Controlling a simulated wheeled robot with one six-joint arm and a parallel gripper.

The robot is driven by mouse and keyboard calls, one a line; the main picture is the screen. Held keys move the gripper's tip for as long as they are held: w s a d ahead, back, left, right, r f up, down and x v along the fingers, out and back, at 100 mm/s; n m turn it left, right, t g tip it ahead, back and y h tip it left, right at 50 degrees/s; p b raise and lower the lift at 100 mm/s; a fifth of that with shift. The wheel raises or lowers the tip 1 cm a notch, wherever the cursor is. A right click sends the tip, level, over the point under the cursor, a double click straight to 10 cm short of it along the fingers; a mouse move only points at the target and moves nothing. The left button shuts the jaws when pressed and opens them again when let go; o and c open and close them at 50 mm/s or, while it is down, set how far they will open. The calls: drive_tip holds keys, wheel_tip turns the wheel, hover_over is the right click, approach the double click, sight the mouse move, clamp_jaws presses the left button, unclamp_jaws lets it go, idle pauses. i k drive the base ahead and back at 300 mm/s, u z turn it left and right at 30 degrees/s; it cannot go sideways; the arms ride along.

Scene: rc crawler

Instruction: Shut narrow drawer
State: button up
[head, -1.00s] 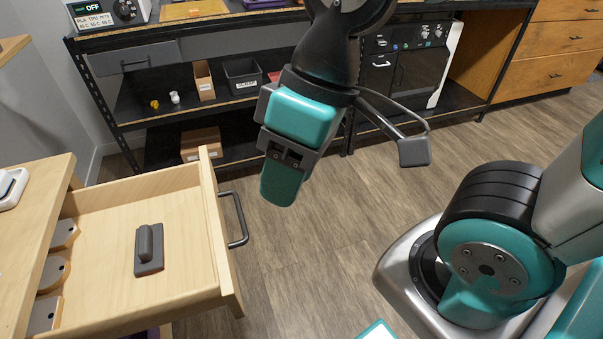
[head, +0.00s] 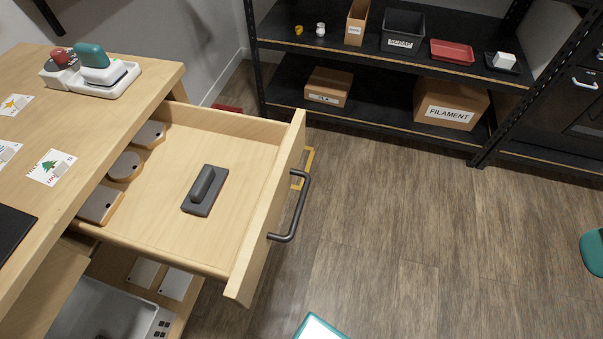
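A light wooden drawer (head: 262,222) is pulled out from the wooden workbench (head: 130,95) at the left. Its dark bar handle (head: 294,210) is on the front panel, facing right. Inside lie a dark grey block with a raised grip (head: 205,190) and several wooden pieces with grey tops (head: 126,166) near the bench side. My gripper is out of the head view now. A small teal part, probably mine, shows at the right edge.
Below is another open compartment with a grey tray (head: 100,312) and pale cards (head: 160,278). A black shelf rack (head: 375,125) with boxes stands at the back.

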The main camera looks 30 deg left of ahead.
sight(231, 246)
drive_tip(key=i, duration=1)
drive_tip(key=u, duration=4.7)
drive_tip(key=k, duration=1.15)
drive_tip(key=z, duration=1.6)
